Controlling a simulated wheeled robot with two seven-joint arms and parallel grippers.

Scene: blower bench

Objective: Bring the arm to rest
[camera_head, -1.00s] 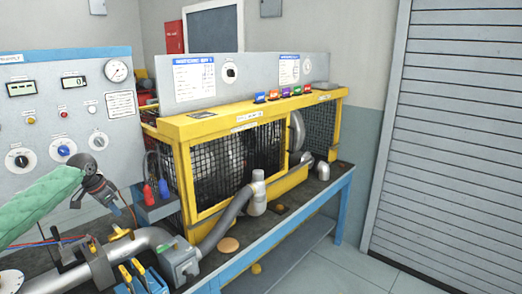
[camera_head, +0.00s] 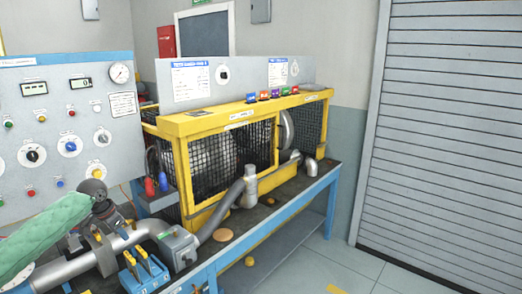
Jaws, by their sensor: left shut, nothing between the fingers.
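My left arm (camera_head: 42,240), in a green sleeve, comes in from the lower left. My left gripper (camera_head: 122,222) is small and dark in this view, shut with nothing between its fingers. It is in front of the control panel and over the left part of the bench, near a grey pipe (camera_head: 66,272). I cannot tell its exact height above the pipe. My right gripper is not in view.
The bench (camera_head: 290,215) carries a yellow mesh cage (camera_head: 222,122), a grey hose (camera_head: 222,212), a grey box (camera_head: 178,246) and a blue holder with yellow-handled tools (camera_head: 145,272). A control panel (camera_head: 60,110) stands behind. Floor to the right (camera_head: 330,262) is clear.

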